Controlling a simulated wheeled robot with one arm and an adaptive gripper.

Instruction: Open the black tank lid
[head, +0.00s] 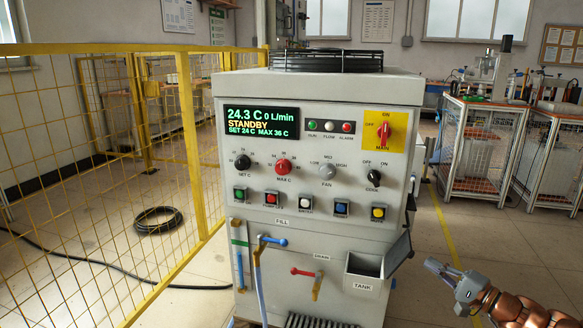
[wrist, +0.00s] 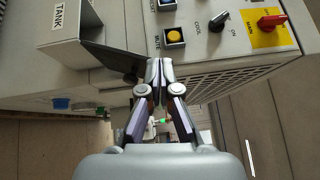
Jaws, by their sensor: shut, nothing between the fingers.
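The tank (head: 363,284) is a small grey box low on the right of the machine's front, with a TANK label. Its black lid (head: 398,253) stands tilted up at the box's right side, and the dark opening shows. In the wrist view the tank (wrist: 62,48) is at upper left, with the lid (wrist: 112,60) slanting out toward my fingertips. My gripper (head: 443,268) is to the right of the lid and apart from it in the head view. In the wrist view my gripper (wrist: 159,70) is shut and empty, near the lid's outer end.
The machine (head: 310,220) carries knobs, buttons and a red main switch (head: 384,131) above the tank. Blue-handled (head: 272,240) and red-handled (head: 303,272) valves are left of it. A yellow mesh fence (head: 100,180) stands at left.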

